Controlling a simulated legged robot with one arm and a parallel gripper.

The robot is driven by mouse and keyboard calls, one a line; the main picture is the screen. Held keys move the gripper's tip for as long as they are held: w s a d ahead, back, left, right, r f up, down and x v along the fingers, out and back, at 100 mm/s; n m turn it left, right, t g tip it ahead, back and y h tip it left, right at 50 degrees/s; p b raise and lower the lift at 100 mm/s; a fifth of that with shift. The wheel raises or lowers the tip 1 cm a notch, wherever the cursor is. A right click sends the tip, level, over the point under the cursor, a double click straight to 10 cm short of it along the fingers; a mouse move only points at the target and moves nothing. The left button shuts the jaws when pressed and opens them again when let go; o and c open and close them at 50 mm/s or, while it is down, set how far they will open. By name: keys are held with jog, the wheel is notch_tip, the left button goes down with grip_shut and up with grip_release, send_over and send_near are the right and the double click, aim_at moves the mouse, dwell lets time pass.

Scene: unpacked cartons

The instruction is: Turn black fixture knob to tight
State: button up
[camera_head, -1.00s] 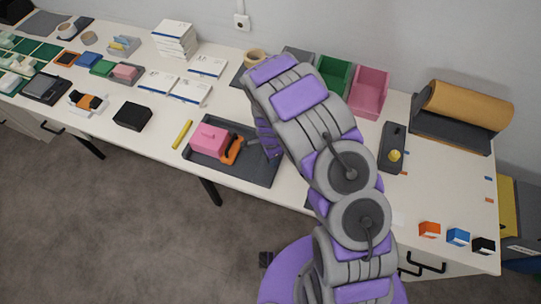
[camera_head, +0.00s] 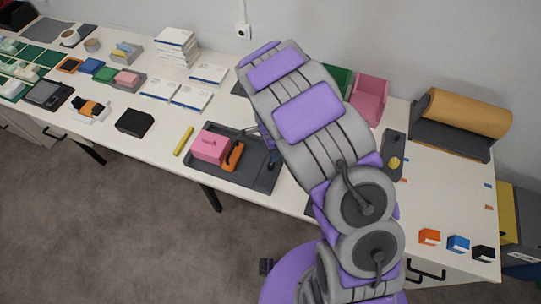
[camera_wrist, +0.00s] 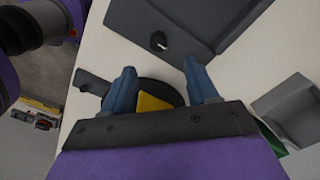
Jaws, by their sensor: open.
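The black fixture knob (camera_wrist: 158,42) shows in the wrist view as a small round piece with a pale mark. It stands on a dark grey plate (camera_wrist: 205,18), near its edge. In the head view the dark tray (camera_head: 232,176) holds a pink block (camera_head: 210,146), an orange part (camera_head: 234,156) and a small dark piece that may be the knob. My gripper (camera_wrist: 160,84) is open, with two blue fingers spread apart, and the knob lies beyond the fingertips, not between them. My arm hides much of the area in the head view.
A dark round object with a handle (camera_wrist: 92,83) and a yellow piece (camera_wrist: 153,102) lies below the fingers in the wrist view. A grey bin (camera_wrist: 290,108) is at the right. A pink bin (camera_head: 369,98) and a yellow marker (camera_head: 183,138) are on the table (camera_head: 130,97).

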notch_tip(320, 180, up, 7)
dwell(0.3)
dwell(0.5)
jog(key=s+d+r+n+b, duration=0.2)
jog(key=s+d+r+n, duration=0.3)
jog(key=s+d+r, duration=0.65)
jog(key=s+d+r+n+g+b, duration=0.1)
jog(key=s+n, duration=0.3)
jog(key=s, duration=0.6)
jog(key=s+d+r+n+b, duration=0.1)
jog(key=s+r+n, duration=0.3)
jog(key=s, duration=0.7)
jog(key=shift+d+g, duration=0.4)
jog(key=shift+d, duration=0.1)
